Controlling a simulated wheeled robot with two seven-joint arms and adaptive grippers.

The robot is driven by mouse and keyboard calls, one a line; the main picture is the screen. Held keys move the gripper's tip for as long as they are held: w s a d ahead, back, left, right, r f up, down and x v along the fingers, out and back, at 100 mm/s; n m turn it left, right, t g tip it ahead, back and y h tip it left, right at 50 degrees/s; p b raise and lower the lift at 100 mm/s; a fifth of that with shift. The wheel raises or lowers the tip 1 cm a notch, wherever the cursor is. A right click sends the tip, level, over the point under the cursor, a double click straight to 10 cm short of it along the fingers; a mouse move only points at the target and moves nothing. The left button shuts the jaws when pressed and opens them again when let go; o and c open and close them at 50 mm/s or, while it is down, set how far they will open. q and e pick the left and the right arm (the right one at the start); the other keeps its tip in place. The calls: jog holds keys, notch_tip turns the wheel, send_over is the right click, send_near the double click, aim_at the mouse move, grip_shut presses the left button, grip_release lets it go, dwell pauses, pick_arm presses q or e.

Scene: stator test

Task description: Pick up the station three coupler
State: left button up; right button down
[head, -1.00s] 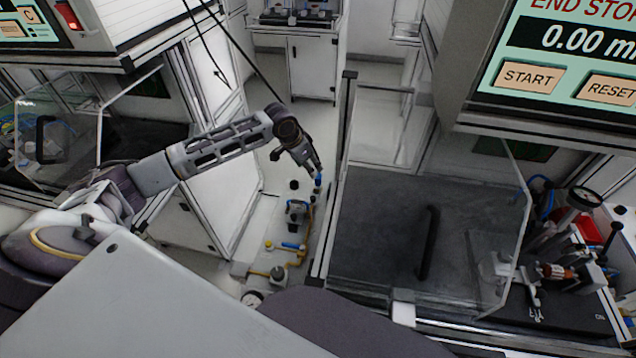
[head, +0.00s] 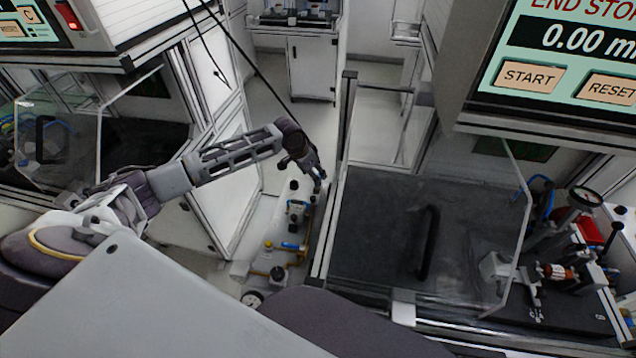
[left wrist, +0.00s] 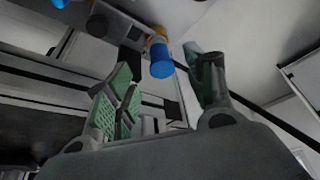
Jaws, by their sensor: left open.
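A blue cylindrical coupler (left wrist: 161,62) with a brass-coloured collar shows in the left wrist view, ahead of and between the open fingers. No station label is readable, so I cannot tell whether it is the station three coupler. My left gripper (left wrist: 165,92) is open, with green-padded fingers either side of the coupler's line and visible space around it. In the head view my left gripper (head: 314,176) is over the far end of the pipe assembly, with a small blue part (head: 317,189) by its tips. My right gripper is not in view.
A pipe assembly with a blue-and-metal regulator (head: 297,210), yellow pipe (head: 298,252) and round gauge (head: 252,299) runs along the narrow gap. A dark worktop (head: 375,235) lies right of it. A white cabinet panel (head: 235,190) stands to its left.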

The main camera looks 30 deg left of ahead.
pick_arm(q)
jog(key=shift+x, duration=2.2)
jog(key=shift+f, duration=0.1)
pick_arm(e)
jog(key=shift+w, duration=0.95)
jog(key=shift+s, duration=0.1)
